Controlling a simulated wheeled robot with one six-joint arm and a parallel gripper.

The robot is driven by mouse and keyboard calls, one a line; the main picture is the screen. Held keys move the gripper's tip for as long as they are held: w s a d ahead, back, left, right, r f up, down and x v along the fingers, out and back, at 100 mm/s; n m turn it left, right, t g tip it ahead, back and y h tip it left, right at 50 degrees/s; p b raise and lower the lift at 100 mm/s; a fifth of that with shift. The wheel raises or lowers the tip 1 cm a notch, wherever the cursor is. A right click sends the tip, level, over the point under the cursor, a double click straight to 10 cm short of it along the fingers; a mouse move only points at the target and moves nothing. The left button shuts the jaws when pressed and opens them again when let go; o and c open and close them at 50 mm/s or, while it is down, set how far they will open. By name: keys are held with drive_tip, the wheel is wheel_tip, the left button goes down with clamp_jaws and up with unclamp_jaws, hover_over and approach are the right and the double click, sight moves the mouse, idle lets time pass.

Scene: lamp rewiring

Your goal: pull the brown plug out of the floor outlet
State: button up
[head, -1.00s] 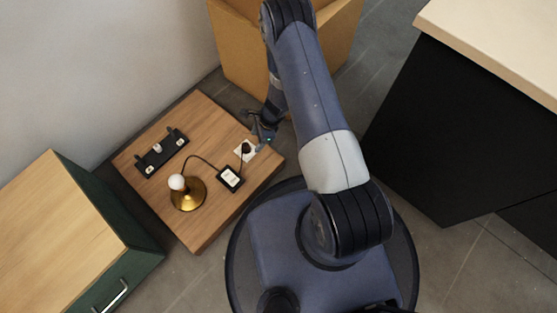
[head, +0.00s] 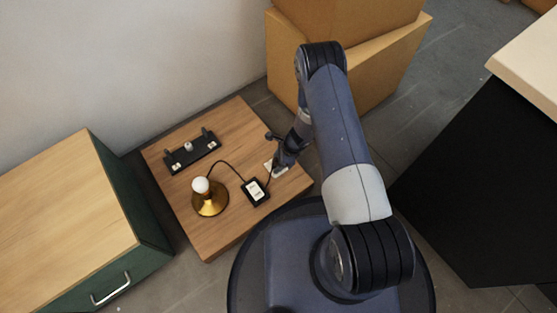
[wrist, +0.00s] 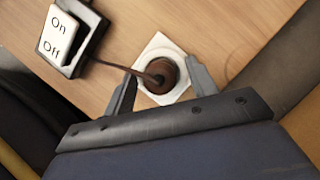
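The brown plug (wrist: 162,74) sits in the white square outlet (wrist: 150,49), which lies on the wooden board; its dark cord runs left to the switch. My gripper (wrist: 156,84) is open in the wrist view, with one finger on each side of the plug. I see a gap on the left side; the right finger is very close to the plug, and I cannot tell if it touches. In the head view my gripper (head: 279,165) is over the outlet (head: 270,167) and hides the plug.
The On/Off switch box (head: 255,191) is close by, cabled to a brass lamp base with a white bulb (head: 201,186). A black rack (head: 192,152) stands at the back of the board. A green cabinet (head: 137,230) is at left, cardboard boxes (head: 360,75) behind.

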drive_tip(key=c, duration=1)
drive_tip(key=shift+o, duration=0.2)
drive_tip(key=shift+r, duration=0.15)
drive_tip(key=shift+r+p, duration=1.3)
drive_tip(key=shift+r, duration=0.9)
